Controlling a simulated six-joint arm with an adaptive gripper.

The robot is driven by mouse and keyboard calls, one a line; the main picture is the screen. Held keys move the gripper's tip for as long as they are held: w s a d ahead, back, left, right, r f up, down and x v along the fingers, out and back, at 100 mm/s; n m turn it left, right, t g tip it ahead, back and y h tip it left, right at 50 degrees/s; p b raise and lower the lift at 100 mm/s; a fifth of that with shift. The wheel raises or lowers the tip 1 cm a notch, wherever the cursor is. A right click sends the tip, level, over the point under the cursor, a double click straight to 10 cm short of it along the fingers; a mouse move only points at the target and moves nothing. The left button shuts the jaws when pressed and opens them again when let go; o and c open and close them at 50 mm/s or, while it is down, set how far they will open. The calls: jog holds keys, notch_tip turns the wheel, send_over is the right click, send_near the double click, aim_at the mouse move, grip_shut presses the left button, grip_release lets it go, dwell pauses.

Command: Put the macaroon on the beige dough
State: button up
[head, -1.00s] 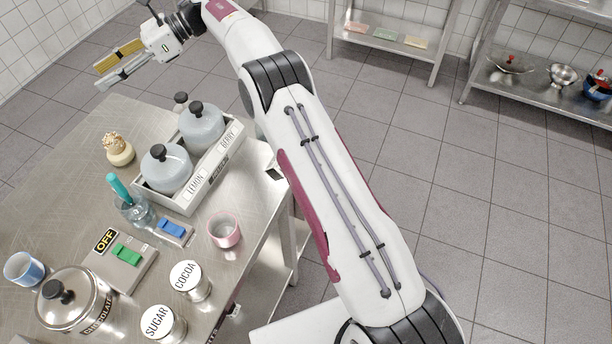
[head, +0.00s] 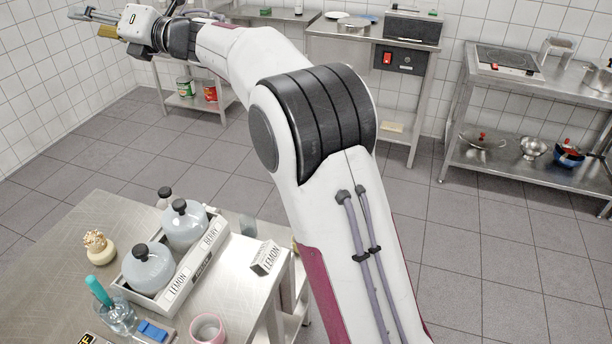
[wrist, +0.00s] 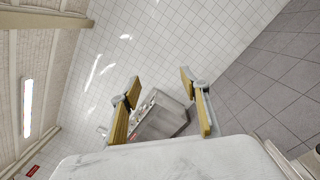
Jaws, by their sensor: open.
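My gripper (head: 92,22) is at the top left of the head view, high above the floor and beyond the steel table. In the wrist view its two yellow-padded fingers (wrist: 163,95) are spread with nothing between them. I cannot make out the macaroon in either current view. A small pale, yellowish flat piece (head: 395,127) lies on the lower shelf of the back bench, beside my arm. I cannot tell if it is the beige dough. My arm hides the rest of that shelf.
A rack (head: 520,178) with pans stands right. Floor (head: 480,270) is clear between.

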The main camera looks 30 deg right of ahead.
jog(key=s+d+r+m+t+h, duration=0.2)
jog(key=d+m+h, duration=0.2)
jog(key=d+m, duration=0.2)
jog(key=s+d+r+m+t+h, duration=0.2)
jog(key=s+d+r+m+h, duration=0.1)
jog(key=d+m, duration=0.25)
jog(key=s+d+f+m+g+h, duration=0.3)
jog(key=s+d+f+m+h, duration=0.3)
jog(key=s+d+m, duration=0.6)
jog(key=s+f+m+g, duration=0.3)
jog(key=s+f, duration=0.5)
jog(key=s, duration=0.4)
jog(key=s+f+m+g, duration=0.3)
jog(key=s+f+m, duration=0.2)
jog(key=s+f, duration=0.3)
jog(key=s+a+f+m+g, duration=0.1)
jog(key=s+f+m+g, duration=0.2)
jog(key=s+f, duration=0.6)
jog(key=s+m, duration=0.1)
jog(key=s, duration=0.6)
jog(key=shift+s, duration=0.4)
